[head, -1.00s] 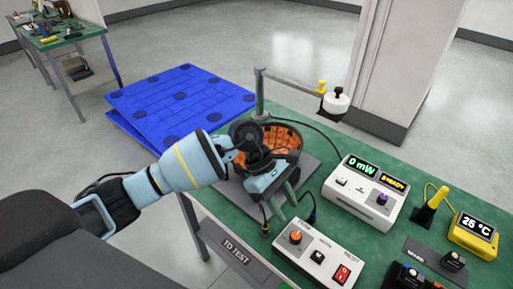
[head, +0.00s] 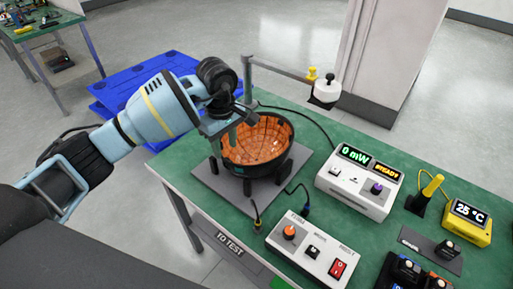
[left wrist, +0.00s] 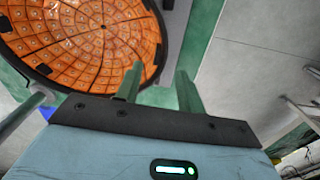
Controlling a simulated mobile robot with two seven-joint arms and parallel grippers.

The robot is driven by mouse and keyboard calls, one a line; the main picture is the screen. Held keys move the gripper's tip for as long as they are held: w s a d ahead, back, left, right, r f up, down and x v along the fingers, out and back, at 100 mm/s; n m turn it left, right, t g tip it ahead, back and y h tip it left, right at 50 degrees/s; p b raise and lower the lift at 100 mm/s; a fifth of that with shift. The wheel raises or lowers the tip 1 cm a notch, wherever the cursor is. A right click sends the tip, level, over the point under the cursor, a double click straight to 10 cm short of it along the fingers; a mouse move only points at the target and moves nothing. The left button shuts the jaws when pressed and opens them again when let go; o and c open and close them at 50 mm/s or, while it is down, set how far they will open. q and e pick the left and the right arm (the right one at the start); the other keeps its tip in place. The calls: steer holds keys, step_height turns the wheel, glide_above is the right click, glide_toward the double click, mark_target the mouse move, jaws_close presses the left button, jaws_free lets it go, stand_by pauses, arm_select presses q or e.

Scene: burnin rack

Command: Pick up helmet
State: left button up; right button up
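The helmet (head: 272,143) is an open black bowl with an orange tiled inside, lying hollow side up on a dark stand on the green bench. My left gripper (head: 225,138) is at its left rim, pointing down. In the left wrist view, the helmet (left wrist: 75,35) fills the upper left. There the fingers of my left gripper (left wrist: 158,88) stand apart: one overlaps the orange inside, the other shows beyond the black rim. I cannot tell whether either finger touches the helmet. My right gripper is not in view.
A grey post with a side arm (head: 248,85) rises behind the helmet. A white meter box (head: 355,185) and a white switch box (head: 310,250) stand to the right and front, with cables near the stand. A blue pallet (head: 125,85) lies on the floor behind.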

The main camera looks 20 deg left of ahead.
mark_target(226, 158)
arm_select(q)
steer(key=shift+s+f+p, duration=0.1)
steer(key=shift+f+p, duration=0.25)
steer(key=shift+f, duration=2.2)
jaws_close()
steer(key=shift+s+f, duration=0.1)
